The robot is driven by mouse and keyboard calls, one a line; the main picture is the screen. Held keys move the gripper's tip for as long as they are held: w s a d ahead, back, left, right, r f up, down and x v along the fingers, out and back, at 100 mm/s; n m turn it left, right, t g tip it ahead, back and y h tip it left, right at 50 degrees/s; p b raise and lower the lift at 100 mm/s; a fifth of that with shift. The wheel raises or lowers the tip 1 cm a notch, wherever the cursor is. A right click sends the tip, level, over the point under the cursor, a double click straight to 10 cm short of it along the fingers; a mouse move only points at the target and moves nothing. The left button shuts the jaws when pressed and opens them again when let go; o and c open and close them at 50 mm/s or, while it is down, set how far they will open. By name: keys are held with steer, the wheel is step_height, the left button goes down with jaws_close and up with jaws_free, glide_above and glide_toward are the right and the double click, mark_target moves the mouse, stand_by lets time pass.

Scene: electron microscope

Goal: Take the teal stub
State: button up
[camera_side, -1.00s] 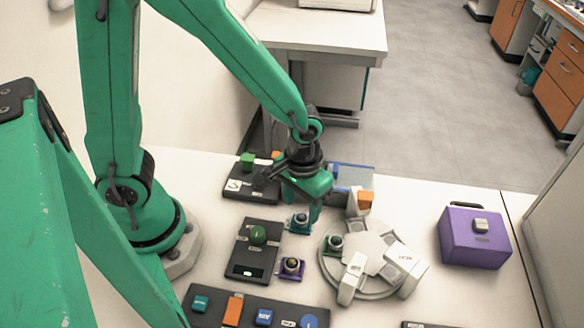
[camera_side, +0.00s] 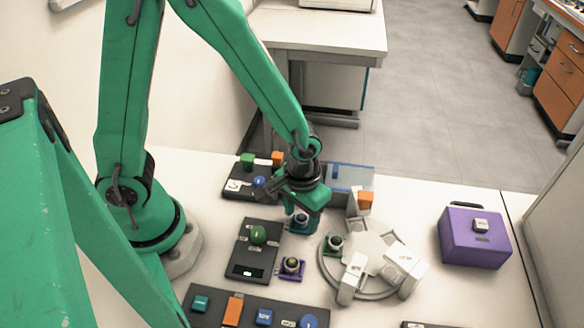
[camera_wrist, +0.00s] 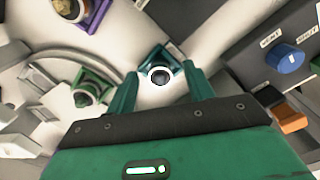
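The teal stub (camera_side: 299,221) stands upright on the white table, left of the round platform, partly hidden by my gripper in the side view. In the wrist view the teal stub (camera_wrist: 160,76) shows a teal base, a pale ring and a dark round top. My gripper (camera_side: 303,209) points down just above it. In the wrist view my gripper (camera_wrist: 160,72) has its two green fingers apart, one to each side of the stub. The fingers look open, with gaps beside the ring. I cannot tell whether either finger touches the base.
A green stub (camera_side: 333,243) sits on the round pale platform (camera_side: 368,284) to the right. A purple stub (camera_side: 291,267) stands nearer the camera. Dark panels with a green knob (camera_side: 258,235) and an orange block (camera_side: 277,158) lie left and behind. A purple box (camera_side: 475,240) stands far right.

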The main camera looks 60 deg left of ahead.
mark_target(301, 217)
steer(key=c, duration=1)
steer(key=shift+r, duration=0.1)
steer(key=shift+r, duration=1.95)
steer(key=s+d+r, duration=0.2)
steer(key=s, duration=0.1)
steer(key=s+d+r, duration=0.2)
steer(key=s, duration=0.1)
steer(key=s+d+r, duration=0.3)
steer(key=shift+s, duration=0.2)
